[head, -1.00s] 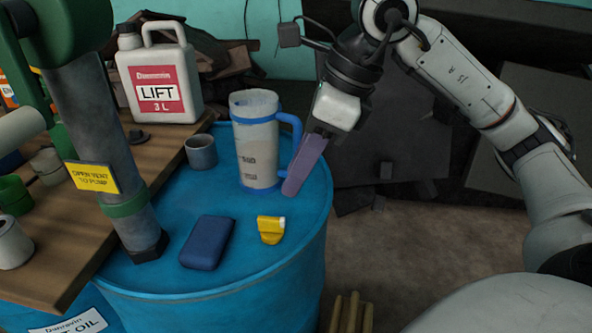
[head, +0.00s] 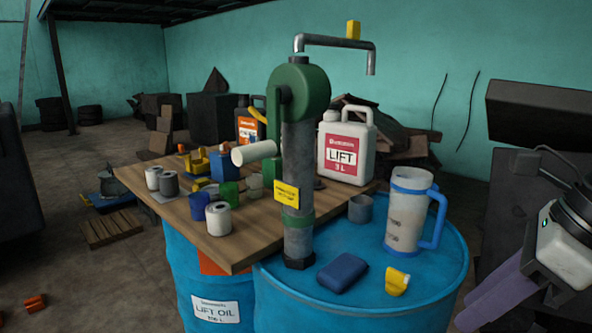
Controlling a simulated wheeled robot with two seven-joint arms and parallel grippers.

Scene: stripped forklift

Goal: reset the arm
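My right gripper (head: 462,312) is at the lower right edge of the head view, with purple fingers pointing down and left. It is right of the blue drum (head: 455,262) and apart from everything on it. No object shows in it. Both fingers show side by side, but I cannot tell whether a gap lies between them. My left arm and gripper are not in view.
The drum top holds a clear jug (head: 405,215) with a blue handle, a grey cup (head: 360,209), a blue case (head: 342,272), a yellow item (head: 397,281) and a hand pump (head: 298,150). A wooden board (head: 232,252) with several cans and a LIFT canister (head: 346,150) adjoins it.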

